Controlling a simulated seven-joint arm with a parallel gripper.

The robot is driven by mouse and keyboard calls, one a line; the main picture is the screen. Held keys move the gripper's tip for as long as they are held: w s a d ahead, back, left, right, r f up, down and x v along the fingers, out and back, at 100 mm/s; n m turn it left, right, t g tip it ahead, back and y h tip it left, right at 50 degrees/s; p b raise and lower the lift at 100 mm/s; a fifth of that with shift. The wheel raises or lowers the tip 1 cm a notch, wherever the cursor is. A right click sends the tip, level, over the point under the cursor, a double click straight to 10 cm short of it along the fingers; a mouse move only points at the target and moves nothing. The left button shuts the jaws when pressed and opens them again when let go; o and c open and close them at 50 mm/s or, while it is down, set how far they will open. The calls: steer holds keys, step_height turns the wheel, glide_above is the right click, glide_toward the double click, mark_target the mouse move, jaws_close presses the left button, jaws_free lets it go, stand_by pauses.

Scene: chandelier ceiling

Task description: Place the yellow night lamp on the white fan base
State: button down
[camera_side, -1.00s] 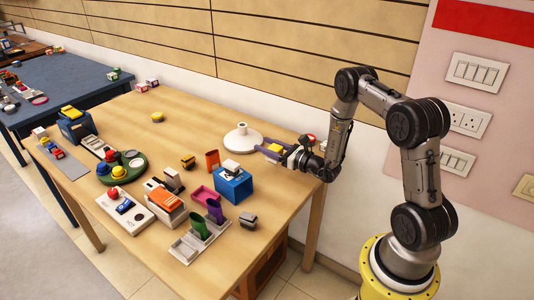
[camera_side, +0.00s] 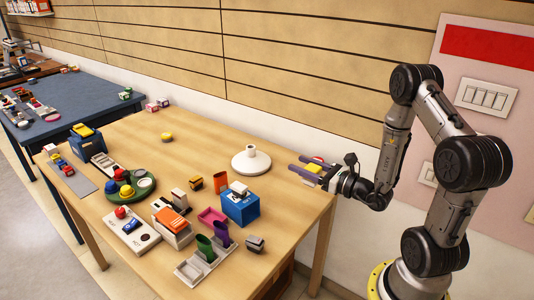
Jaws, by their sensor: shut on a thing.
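The white fan base (camera_side: 251,162) stands on the wooden table near its back edge, a wide disc with a short upright stem. My gripper (camera_side: 303,169) is to the right of it, apart from it, over the table's right end. Its purple-grey fingers point left toward the base.
A small red thing (camera_side: 318,159) shows just behind the fingers. A blue box (camera_side: 240,207) stands in front of the fan base. A green tray (camera_side: 142,187) and several coloured items crowd the front and left.

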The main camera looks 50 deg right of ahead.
steer(key=w+d+r, duration=0.3)
steer(key=w+r, duration=0.2)
steer(key=w, duration=0.4)
steer(key=w+d+r, duration=0.2)
steer(key=w+r, duration=0.3)
steer(key=w, duration=0.3)
steer(key=shift+w+d+f, duration=0.75)
steer(key=shift+w+f, duration=1.5)
steer(key=shift+w+d+f, duration=0.8)
steer(key=shift+w+f, duration=1.4)
steer(key=shift+w+d+f, duration=0.75)
steer(key=shift+w+f, duration=1.5)
steer(key=shift+f, duration=0.2)
steer(key=shift+c, duration=1.3)
jaws_free()
steer(key=shift+r, duration=0.1)
